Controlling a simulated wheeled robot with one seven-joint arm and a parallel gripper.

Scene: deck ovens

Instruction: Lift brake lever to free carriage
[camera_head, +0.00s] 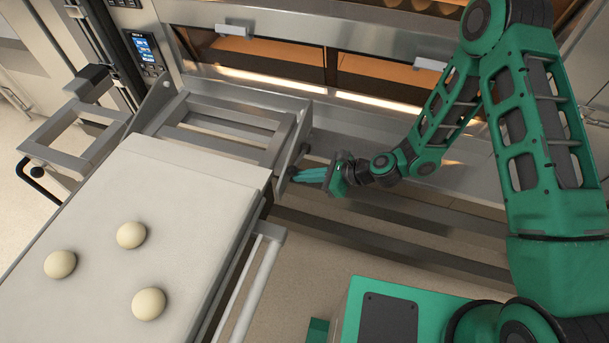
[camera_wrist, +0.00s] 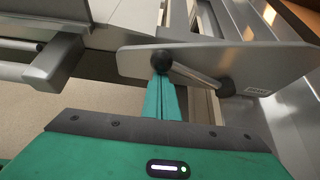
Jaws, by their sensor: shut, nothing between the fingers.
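The brake lever (camera_wrist: 195,76) is a short metal rod on the carriage's grey side plate (camera_wrist: 270,65) in the wrist view. It has a dark round knob (camera_wrist: 162,60) at its left end and a dark boss (camera_wrist: 226,88) at its right end. My gripper (camera_wrist: 164,80) is shut and empty, its green fingertips meeting the knob in the picture. I cannot tell whether they touch. In the head view, my gripper (camera_head: 298,176) reaches the right side of the metal carriage (camera_head: 296,128); the lever there is small and mostly hidden.
A pale loading board (camera_head: 190,225) with several dough balls (camera_head: 131,235) lies at the left, with a light rail (camera_head: 262,275) along its right side. The oven front (camera_head: 270,75) stands behind the carriage. Dark rails (camera_head: 390,235) run low on the right.

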